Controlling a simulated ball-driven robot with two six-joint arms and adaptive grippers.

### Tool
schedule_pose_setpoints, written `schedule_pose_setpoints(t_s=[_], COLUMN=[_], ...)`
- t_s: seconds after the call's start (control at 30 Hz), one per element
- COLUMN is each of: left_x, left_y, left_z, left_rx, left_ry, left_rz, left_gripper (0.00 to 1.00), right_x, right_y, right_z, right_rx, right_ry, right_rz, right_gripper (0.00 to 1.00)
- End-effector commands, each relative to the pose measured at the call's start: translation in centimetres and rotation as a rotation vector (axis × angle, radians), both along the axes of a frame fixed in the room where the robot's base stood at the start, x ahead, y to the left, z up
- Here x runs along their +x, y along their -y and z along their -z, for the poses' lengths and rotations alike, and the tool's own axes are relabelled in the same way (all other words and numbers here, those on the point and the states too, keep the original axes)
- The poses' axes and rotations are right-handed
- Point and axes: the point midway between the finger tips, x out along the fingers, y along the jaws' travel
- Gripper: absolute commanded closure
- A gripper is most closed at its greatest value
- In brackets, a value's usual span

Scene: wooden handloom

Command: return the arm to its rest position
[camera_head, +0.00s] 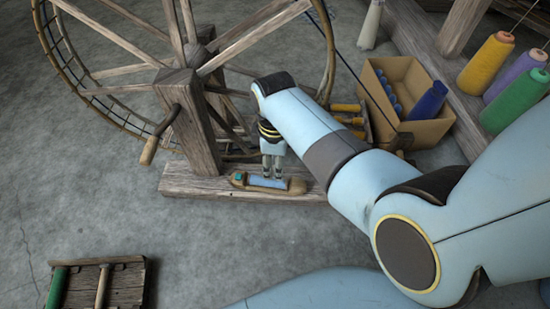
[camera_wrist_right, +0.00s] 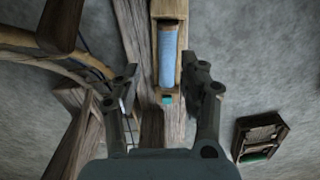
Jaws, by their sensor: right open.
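My right arm reaches in from the right in the head view, with its gripper (camera_head: 272,172) pointing down above the wooden base of the spinning wheel. In the right wrist view the two fingers of the gripper (camera_wrist_right: 166,82) are spread apart with nothing held between them. A wooden shuttle (camera_head: 240,179) with a blue bobbin lies on the base just below the fingertips. It also shows in the right wrist view as a shuttle (camera_wrist_right: 168,92) ahead of the fingers. I cannot tell the exact gap between fingertips and shuttle. My left gripper is not seen.
The spinning wheel (camera_head: 188,95) stands behind and left of the gripper. A cardboard box (camera_head: 425,130) with blue spools sits right of the forearm, near coloured yarn cones (camera_head: 488,62). A small wooden rack (camera_head: 126,284) lies front left. Bare floor (camera_head: 210,255) is free in front.

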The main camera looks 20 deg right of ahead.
Motion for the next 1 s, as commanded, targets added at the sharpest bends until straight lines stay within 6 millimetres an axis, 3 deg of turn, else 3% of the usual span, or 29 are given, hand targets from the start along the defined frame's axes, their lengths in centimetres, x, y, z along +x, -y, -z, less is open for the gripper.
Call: schedule_pose_setpoints(t_s=[0.2,0.67,0.77,0.87,1.0], left_x=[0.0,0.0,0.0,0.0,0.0], left_y=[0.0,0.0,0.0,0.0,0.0], left_z=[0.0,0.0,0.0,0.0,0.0], left_rx=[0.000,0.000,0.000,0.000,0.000], left_ry=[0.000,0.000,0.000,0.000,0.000], left_rz=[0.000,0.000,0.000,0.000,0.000], left_gripper=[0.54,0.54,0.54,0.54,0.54], right_x=[0.0,-0.5,-3.3,-8.8,-18.3], right_y=[0.0,0.3,1.9,4.8,8.8], right_z=[-1.5,-1.4,-1.1,-1.3,-4.0], right_rx=[0.000,-0.002,-0.015,-0.040,-0.087], right_ry=[0.001,-0.004,-0.019,-0.041,-0.066], right_rz=[0.000,0.013,0.088,0.243,0.500], right_gripper=[0.57,0.57,0.57,0.57,0.57])
